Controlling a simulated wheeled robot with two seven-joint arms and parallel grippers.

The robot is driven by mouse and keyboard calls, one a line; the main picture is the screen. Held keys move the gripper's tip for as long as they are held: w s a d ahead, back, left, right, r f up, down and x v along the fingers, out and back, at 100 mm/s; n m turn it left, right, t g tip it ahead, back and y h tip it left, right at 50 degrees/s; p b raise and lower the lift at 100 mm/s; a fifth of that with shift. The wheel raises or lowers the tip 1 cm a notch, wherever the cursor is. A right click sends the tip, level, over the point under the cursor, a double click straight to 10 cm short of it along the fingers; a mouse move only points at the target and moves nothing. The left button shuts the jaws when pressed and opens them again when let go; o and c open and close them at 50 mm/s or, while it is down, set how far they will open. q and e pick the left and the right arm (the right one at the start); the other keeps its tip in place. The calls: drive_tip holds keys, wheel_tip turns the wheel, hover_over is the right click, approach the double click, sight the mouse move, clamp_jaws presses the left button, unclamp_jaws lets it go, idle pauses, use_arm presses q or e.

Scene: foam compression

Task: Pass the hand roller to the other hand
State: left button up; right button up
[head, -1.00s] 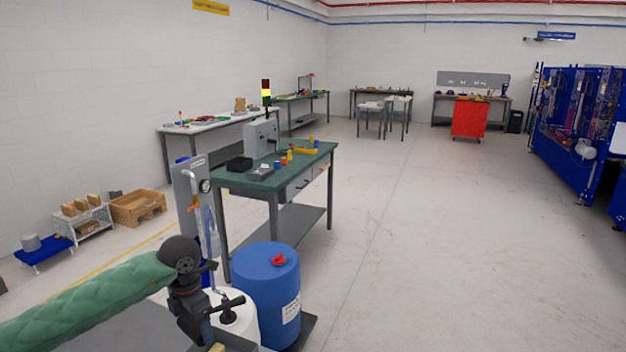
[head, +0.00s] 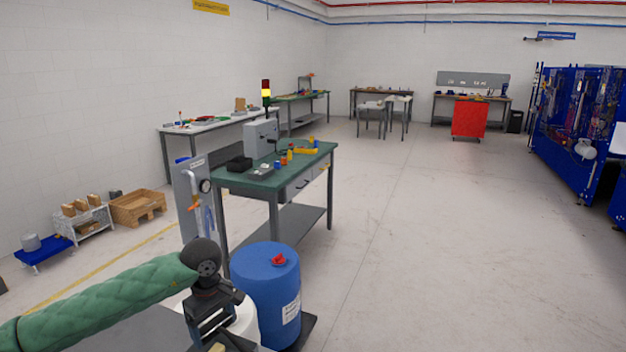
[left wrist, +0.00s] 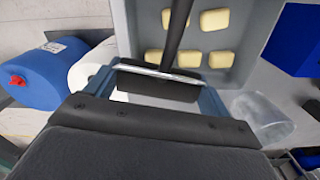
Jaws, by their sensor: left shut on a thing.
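My left gripper (head: 210,318) is at the lower middle-left of the head view, at the end of my green-sleeved arm. In the left wrist view it is shut on the hand roller (left wrist: 177,35), which shows as a dark rod running up to the top edge. A thin metal bar and a dark crosspiece lie across it at the jaws. In the head view the roller is hard to tell from the dark gripper. My right gripper is in neither view.
A grey tray (left wrist: 240,75) with several yellow foam blocks (left wrist: 215,19) lies beneath the roller. A blue drum (head: 268,290) stands right of the gripper, with a white drum (left wrist: 92,68) beside it. A clear container (left wrist: 262,115) is near the tray.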

use_arm(q)
drive_tip(key=m, duration=0.2)
drive_tip(key=d+m, duration=0.1)
drive_tip(key=m, duration=0.3)
drive_tip(key=shift+w+d+f, duration=0.1)
drive_tip(key=shift+d, duration=0.2)
drive_tip(key=m, duration=0.2)
drive_tip(key=d+m, duration=0.1)
drive_tip(key=m, duration=0.2)
drive_tip(key=shift+d+f, duration=0.1)
drive_tip(key=shift+f, duration=0.05)
